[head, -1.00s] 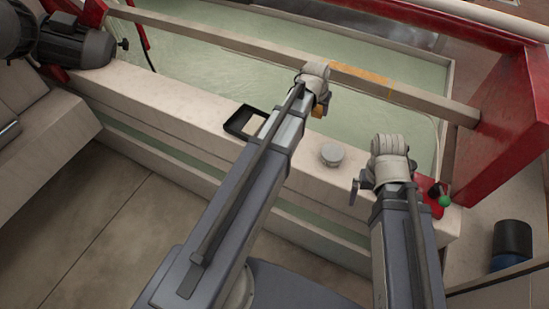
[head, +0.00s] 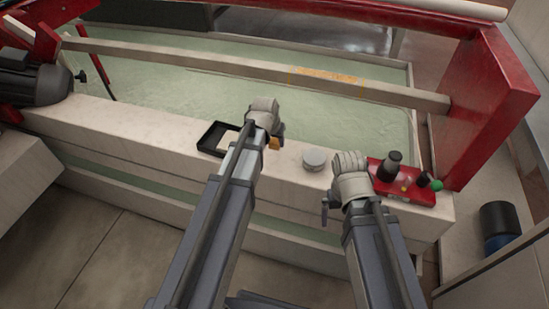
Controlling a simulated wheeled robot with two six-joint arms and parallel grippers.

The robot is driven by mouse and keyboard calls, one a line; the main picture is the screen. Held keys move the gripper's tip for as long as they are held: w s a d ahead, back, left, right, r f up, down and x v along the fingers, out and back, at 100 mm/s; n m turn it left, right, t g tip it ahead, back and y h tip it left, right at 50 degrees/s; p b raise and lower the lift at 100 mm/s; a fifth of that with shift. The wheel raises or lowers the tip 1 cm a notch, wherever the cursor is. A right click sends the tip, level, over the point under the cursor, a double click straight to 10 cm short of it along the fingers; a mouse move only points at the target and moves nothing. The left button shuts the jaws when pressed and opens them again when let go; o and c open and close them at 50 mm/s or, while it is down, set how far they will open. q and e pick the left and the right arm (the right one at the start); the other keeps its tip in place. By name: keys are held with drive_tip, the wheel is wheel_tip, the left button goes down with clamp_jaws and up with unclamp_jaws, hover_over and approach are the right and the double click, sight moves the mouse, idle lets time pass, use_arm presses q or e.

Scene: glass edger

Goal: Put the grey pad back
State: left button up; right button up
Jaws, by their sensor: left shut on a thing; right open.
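My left gripper (head: 274,138) is over the pale ledge, just right of a black tray (head: 209,149). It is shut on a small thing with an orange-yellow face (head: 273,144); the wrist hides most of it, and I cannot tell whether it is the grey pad. The black tray lies on the ledge with a pale patch inside, partly hidden by my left arm. A round grey piece (head: 315,160) sits on the ledge between my grippers. My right gripper (head: 327,203) is open at the ledge's front side, right of the round piece.
A red control plate (head: 419,194) with a dark knob and a green button (head: 436,184) is close right of my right gripper. A pale rail (head: 220,66) spans the greenish trough behind the ledge. A dark motor (head: 38,82) stands at left. The ledge left of the tray is clear.

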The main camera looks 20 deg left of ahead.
sight(274, 149)
use_arm(q)
drive_tip(key=shift+f+b, duration=2.15)
drive_tip(key=shift+f, duration=0.6)
drive_tip(key=shift+f, duration=0.2)
drive_tip(key=o, duration=1.2)
drive_tip(key=shift+r, duration=0.1)
drive_tip(key=p+v, duration=1.1)
drive_tip(key=v, duration=0.1)
drive_tip(key=shift+r, duration=0.2)
drive_tip(key=shift+f, duration=0.1)
